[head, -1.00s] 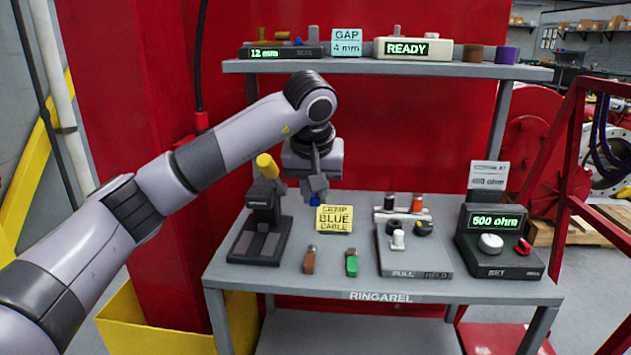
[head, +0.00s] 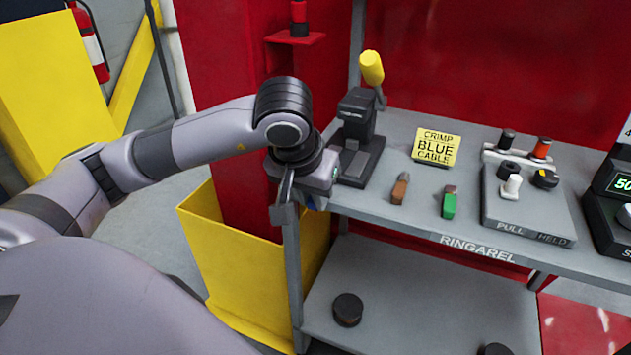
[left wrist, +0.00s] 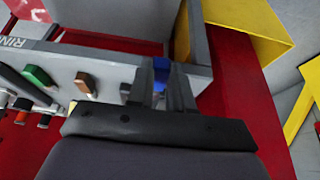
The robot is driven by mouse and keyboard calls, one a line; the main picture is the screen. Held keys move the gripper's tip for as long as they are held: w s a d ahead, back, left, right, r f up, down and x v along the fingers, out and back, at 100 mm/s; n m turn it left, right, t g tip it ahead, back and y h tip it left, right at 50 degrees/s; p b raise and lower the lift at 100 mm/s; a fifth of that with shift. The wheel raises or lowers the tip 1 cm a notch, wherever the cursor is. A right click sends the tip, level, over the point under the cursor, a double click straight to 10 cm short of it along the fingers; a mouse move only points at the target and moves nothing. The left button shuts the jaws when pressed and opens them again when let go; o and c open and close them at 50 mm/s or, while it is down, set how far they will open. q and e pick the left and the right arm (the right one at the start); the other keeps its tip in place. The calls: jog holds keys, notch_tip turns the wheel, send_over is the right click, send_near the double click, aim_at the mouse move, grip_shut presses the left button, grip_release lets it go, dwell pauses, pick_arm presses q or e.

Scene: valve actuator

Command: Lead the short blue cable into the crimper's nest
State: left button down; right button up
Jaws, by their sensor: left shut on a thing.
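My left gripper (head: 291,200) hangs at the left front corner of the workbench, in front of the crimper, fingers down. It is shut on the short blue cable (left wrist: 160,69), of which only a small blue part shows; a bit of the blue cable (head: 312,203) also shows in the head view behind the fingers. The dark crimper (head: 357,118) with its raised yellow handle stands on the bench behind and right of the gripper. The cable is apart from the crimper; the nest cannot be made out clearly. My right gripper is not in view.
A yellow sign (head: 436,147) reads "CRIMP BLUE CABLE". A brown piece (head: 399,189) and a green piece (head: 449,203) lie on the bench (head: 382,214). A pull tester (head: 520,212) stands to the right. A yellow bin (head: 222,262) stands below left.

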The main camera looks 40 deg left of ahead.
pick_arm(q)
jog(key=shift+b, duration=0.3)
jog(key=shift+w+a, duration=0.2)
jog(key=shift+w, duration=0.75)
jog(key=shift+w+a, duration=0.25)
jog(key=shift+w, duration=0.65)
jog(key=shift+w+a, duration=0.2)
jog(key=shift+w, duration=0.75)
jog(key=shift+b, duration=0.4)
jog(key=shift+w+a+r, duration=0.1)
jog(key=shift+w+a, duration=0.1)
jog(key=shift+w, duration=0.6)
jog(key=shift+w+a+f, duration=0.1)
jog(key=shift+w+a, duration=0.05)
jog(key=shift+w, duration=0.6)
jog(key=shift+w+a+r, duration=0.1)
jog(key=shift+w+a, duration=0.1)
jog(key=shift+w, duration=0.6)
jog(key=c, duration=0.9)
grip_release()
jog(key=shift+c, duration=0.2)
